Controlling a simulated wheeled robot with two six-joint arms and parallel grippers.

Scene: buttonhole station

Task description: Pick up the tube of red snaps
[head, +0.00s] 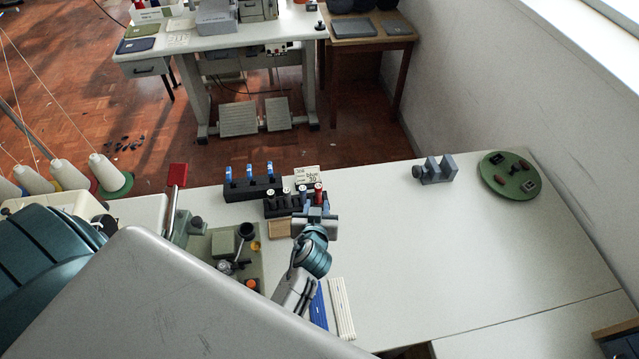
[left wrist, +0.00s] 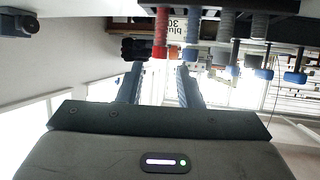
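The tube of red snaps (head: 318,193) stands at the right end of a black rack (head: 283,209) in the head view. In the left wrist view, which looks upside down, the red tube (left wrist: 160,32) hangs from the top edge, roughly in line with the gap between my fingers. My left gripper (head: 317,212) is right in front of the tube and partly hides its lower part and the rack's right end. In the left wrist view my left gripper (left wrist: 158,72) is open, with nothing between its fingers. My right gripper is not in view.
Other tubes (head: 286,195) stand left of the red one. Behind is a second rack (head: 252,188) with blue-topped pieces, beside a printed card (head: 306,176). A green machine base (head: 228,250) stands at left. A grey fixture (head: 438,170) and green dish (head: 510,175) stand right; the table between is clear.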

